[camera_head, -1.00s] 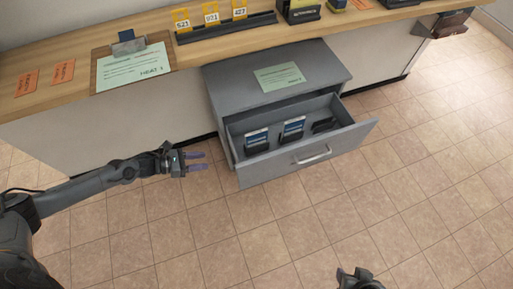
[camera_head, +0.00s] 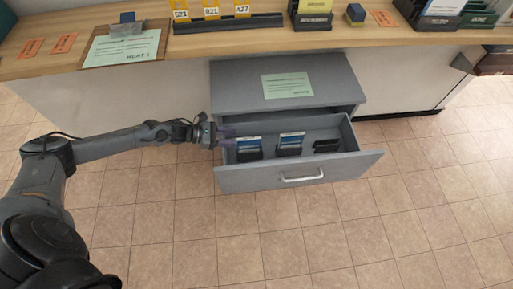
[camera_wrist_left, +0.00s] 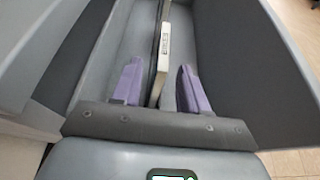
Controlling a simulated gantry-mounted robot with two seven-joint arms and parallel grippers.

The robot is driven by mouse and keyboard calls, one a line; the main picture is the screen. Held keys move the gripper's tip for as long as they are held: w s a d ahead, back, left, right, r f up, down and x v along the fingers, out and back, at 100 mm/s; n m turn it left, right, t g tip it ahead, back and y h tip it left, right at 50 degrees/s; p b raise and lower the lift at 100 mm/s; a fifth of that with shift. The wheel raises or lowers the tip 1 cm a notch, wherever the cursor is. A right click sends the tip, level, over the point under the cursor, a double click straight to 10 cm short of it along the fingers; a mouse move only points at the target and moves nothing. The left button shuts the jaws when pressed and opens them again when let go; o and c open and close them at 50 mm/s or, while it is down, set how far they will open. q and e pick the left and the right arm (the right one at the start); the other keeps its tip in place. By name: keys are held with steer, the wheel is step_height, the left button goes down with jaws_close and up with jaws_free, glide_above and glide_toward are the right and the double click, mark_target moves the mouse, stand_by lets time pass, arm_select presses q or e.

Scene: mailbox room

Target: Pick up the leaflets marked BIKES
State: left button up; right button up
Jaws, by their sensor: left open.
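Two blue-and-white leaflet stacks stand in dark holders in the open grey drawer (camera_head: 330,162): a left stack (camera_head: 249,147) and a middle stack (camera_head: 291,142). Their print is too small to read, so I cannot tell which says BIKES. My left gripper (camera_head: 229,138) is open at the drawer's left end, beside the left stack. In the left wrist view its purple fingers (camera_wrist_left: 160,85) point into the drawer, spread to either side of an upright leaflet stack (camera_wrist_left: 164,45) seen nearly edge-on. I cannot tell whether they touch it. My right gripper is out of view.
An empty-looking dark holder (camera_head: 327,146) stands at the drawer's right. A green sheet (camera_head: 287,86) lies on the cabinet top. The wooden counter (camera_head: 195,48) behind carries a clipboard (camera_head: 124,46), yellow cards and dark holders. The tiled floor in front is clear.

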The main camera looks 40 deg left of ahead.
mark_target(238, 139)
arm_select(q)
steer(key=b+x, duration=0.1)
steer(key=x, duration=0.2)
steer(key=shift+f, duration=0.25)
steer(key=shift+w+d+f+b, duration=0.1)
steer(key=shift+w+d+b, duration=0.05)
steer(key=shift+d+b, duration=0.15)
steer(key=b+x, duration=0.2)
steer(key=x, duration=0.1)
steer(key=shift+w+d+f, duration=0.15)
steer(key=shift+d, duration=0.1)
steer(key=shift+w+d, duration=0.3)
steer(key=shift+d, duration=0.05)
steer(key=shift+s+a, duration=0.15)
steer(key=shift+a, duration=0.05)
steer(key=c, duration=0.5)
steer(key=shift+d, duration=0.1)
jaws_close()
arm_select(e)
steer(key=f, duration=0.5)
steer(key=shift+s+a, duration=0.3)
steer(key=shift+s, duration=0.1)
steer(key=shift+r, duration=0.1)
